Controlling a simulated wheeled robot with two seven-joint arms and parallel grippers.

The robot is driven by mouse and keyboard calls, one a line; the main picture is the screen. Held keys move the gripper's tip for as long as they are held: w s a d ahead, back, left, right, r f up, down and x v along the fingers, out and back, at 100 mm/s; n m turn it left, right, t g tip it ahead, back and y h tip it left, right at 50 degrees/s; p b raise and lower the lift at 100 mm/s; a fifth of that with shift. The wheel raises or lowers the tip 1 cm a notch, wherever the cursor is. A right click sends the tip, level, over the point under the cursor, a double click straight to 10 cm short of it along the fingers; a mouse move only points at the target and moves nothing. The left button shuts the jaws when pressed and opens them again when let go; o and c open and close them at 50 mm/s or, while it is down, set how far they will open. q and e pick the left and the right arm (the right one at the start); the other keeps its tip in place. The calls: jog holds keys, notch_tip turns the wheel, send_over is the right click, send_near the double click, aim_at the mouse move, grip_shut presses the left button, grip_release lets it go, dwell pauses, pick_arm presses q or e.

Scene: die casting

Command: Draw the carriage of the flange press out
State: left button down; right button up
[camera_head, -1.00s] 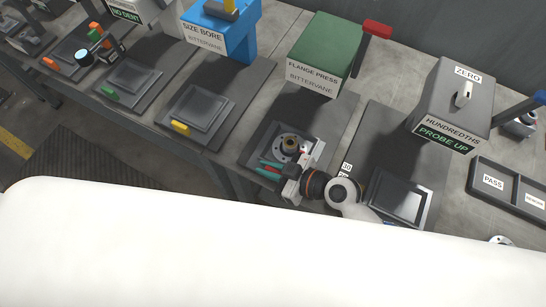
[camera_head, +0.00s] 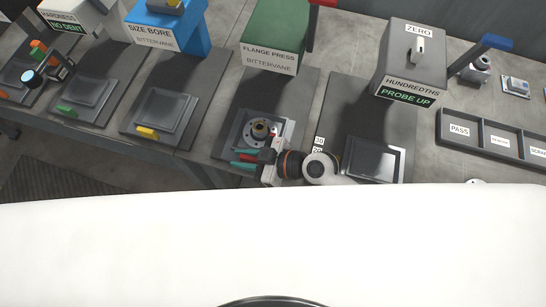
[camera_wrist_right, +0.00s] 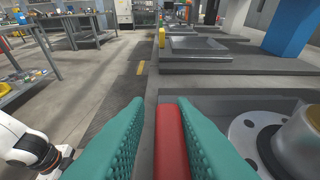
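The flange press (camera_head: 272,50) has a green top and a white name label. Its carriage, a grey plate (camera_head: 286,128), sits on the dark bed in front of it and carries a round flange with a brass-coloured hub (camera_head: 260,130). My right gripper (camera_head: 244,161) is at the carriage's near left side. In the right wrist view its teal fingers (camera_wrist_right: 160,140) stand on either side of a red handle bar (camera_wrist_right: 170,140). A gap shows between the left finger and the bar; the right finger is close to it, contact unclear. My left gripper is not in view.
The size bore station (camera_head: 165,35) stands left of the press, the probe station (camera_head: 410,65) right, with a dark plate (camera_head: 373,160) in front. Sorting trays (camera_head: 490,140) lie far right. Floor shows left of the bench in the wrist view.

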jog(key=b+v, duration=0.2)
jog(key=v, duration=0.8)
jog(key=shift+s+d, duration=0.1)
jog(key=shift+d, duration=0.25)
jog(key=shift+s+d+r, duration=0.15)
jog(key=shift+d+r, duration=0.2)
jog(key=shift+d, duration=0.05)
